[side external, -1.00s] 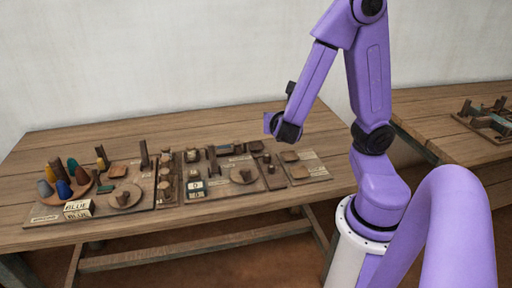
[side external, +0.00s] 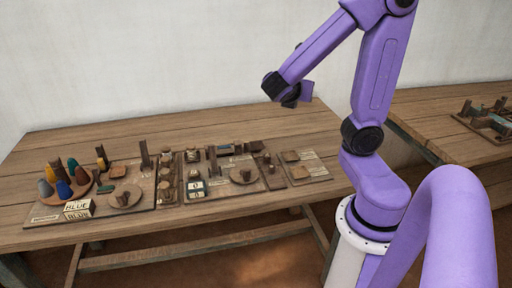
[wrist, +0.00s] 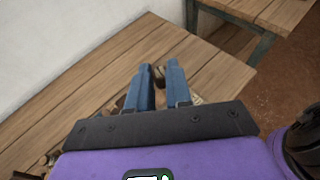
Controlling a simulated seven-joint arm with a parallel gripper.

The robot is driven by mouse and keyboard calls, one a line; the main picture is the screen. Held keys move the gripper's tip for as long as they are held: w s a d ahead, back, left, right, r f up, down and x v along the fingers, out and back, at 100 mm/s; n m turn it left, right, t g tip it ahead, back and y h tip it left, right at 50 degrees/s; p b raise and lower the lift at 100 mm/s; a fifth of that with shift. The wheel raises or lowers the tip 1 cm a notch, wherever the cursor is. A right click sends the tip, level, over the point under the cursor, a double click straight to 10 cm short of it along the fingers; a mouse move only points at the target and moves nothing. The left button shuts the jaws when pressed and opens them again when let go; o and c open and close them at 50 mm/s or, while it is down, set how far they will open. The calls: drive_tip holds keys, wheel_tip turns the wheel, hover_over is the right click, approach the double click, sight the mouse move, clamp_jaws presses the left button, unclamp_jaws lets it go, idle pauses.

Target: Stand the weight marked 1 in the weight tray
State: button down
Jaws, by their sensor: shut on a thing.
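My gripper shows in the wrist view as two blue fingers (wrist: 158,86), shut on a small brown thing (wrist: 159,74) that is mostly hidden between them. I cannot read a mark on it. In the side view the hand is raised high above the back right of the table, and its fingertips are hidden behind the wrist. Several small round weights (side external: 166,172) stand on a narrow board between the larger boards. Their marks are too small to read. I cannot tell for sure which part is the weight tray.
The left board (side external: 46,212) holds coloured cones, a round disc and a BLUE sign. A middle board (side external: 225,190) holds blocks, a disc and number cards. A right board (side external: 315,170) holds flat brown pieces. The table's (side external: 90,135) back strip is bare. A second table (side external: 440,120) stands right.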

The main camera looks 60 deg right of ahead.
drive_tip(key=s+a+f+m+g+y, duration=0.25)
drive_tip(key=s+m+g+y, duration=0.25)
drive_tip(key=m+g+y, duration=0.4)
drive_tip(key=s+a+f+m+g+y, duration=0.1)
drive_tip(key=s+f+m+g+y, duration=0.25)
drive_tip(key=m+g, duration=0.45)
drive_tip(key=w+a+r+m+t+y, duration=0.15)
drive_tip(key=w+m+t+y, duration=0.35)
drive_tip(key=m+t+y, duration=0.5)
drive_tip(key=w+r+m+t+y, duration=0.2)
drive_tip(key=w+m+t+y, duration=0.25)
drive_tip(key=m+t, duration=0.65)
drive_tip(key=w+d+r+m+t+h, duration=0.6)
drive_tip(key=d+m, duration=0.3)
drive_tip(key=m, duration=0.3)
drive_tip(key=h, duration=0.1)
hover_over(261, 146)
drive_tip(key=shift+n, duration=0.3)
drive_tip(key=f, duration=2.8)
drive_tip(key=shift+s+a, duration=0.2)
drive_tip(key=shift+a, duration=0.05)
drive_tip(key=shift+w+d+f, duration=0.1)
drive_tip(key=shift+w+f, duration=0.05)
drive_tip(key=shift+f, duration=1.7)
